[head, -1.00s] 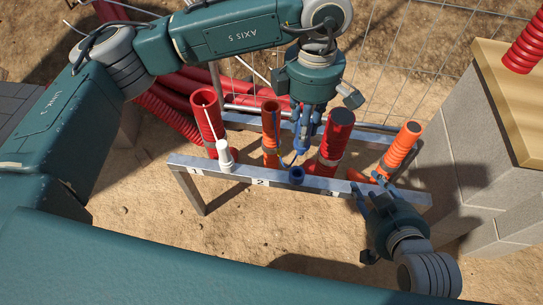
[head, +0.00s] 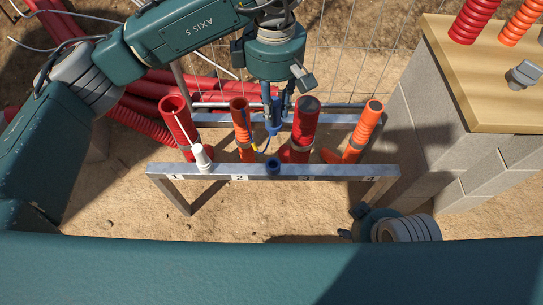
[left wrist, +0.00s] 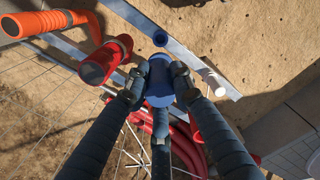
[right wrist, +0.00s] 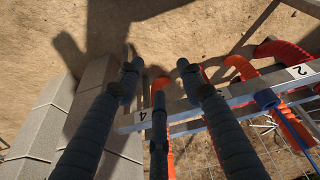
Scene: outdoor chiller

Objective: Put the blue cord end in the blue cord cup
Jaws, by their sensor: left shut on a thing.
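My left gripper (head: 274,103) is shut on the blue cord end (head: 274,123), a blue plug that points down behind the front rail. The blue cord cup (head: 272,166) stands on the rail, nearer to me than the plug and apart from it. In the left wrist view the plug (left wrist: 160,84) is between the fingers, and the blue cup (left wrist: 160,38) lies beyond it on the rail. My right gripper (right wrist: 157,75) is open and empty near the rail's end marked 4. In the head view it is partly hidden behind my own body.
A metal rail (head: 330,172) with number labels carries a white cup (head: 202,157) left of the blue one. Red and orange conduits (head: 303,125) stand behind it, close to the left gripper. A wooden-topped block stand (head: 470,100) is at the right. Wire fence stands behind.

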